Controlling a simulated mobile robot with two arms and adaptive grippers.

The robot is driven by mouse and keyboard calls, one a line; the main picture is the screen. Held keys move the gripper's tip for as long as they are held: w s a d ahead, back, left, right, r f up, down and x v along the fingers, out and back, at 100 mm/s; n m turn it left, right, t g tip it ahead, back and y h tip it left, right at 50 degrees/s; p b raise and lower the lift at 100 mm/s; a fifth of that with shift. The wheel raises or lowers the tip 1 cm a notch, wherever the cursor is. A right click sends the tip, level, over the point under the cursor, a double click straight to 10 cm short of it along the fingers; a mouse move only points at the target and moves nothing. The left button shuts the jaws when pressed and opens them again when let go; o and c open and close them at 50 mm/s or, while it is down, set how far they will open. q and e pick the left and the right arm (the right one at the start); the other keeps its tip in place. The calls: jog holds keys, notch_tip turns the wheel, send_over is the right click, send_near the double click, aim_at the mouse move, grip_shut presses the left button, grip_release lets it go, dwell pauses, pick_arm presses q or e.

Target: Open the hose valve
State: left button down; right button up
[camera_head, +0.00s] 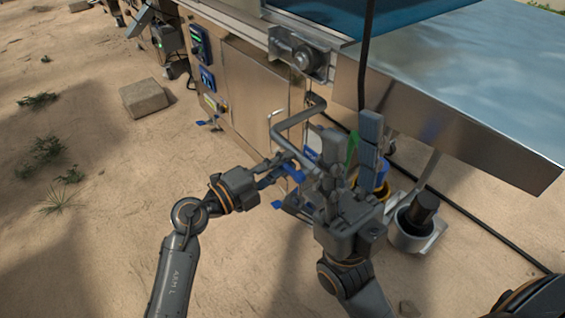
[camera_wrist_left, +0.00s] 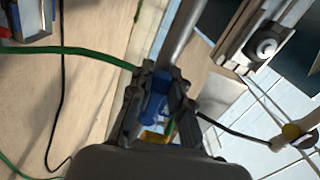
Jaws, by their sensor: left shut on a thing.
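The hose valve shows as a blue handle (camera_head: 294,171) on a grey metal pipe (camera_head: 297,117) beside the machine. My left gripper (camera_head: 284,169) reaches it from the left. In the left wrist view, the blue handle (camera_wrist_left: 158,98) sits between the fingers of my left gripper (camera_wrist_left: 158,104), which is shut on it. The fingers partly hide the handle and the valve body. My right gripper (camera_head: 348,150) is open, to the right of the valve, with its fingers pointing up. A green hose (camera_head: 352,146) shows behind its fingers; I cannot tell if they touch.
The machine's steel cabinet (camera_head: 255,92) stands behind the valve. A large metal tray (camera_head: 455,118) overhangs at the right. A grey cup-shaped holder (camera_head: 407,239) stands below it, near a black cable (camera_head: 480,229). A stone block (camera_head: 144,97) lies on open sand at the left.

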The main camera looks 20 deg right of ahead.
pick_arm(q)
jog(key=shift+r+m+p, duration=0.25)
jog(key=shift+m+p, duration=0.05)
jog(key=shift+m, duration=0.1)
jog(key=c, duration=1.2)
grip_release()
jog(key=shift+a, duration=0.2)
jog(key=v, duration=1.1)
jog(key=shift+s+a, duration=0.15)
jog(key=shift+a, duration=0.2)
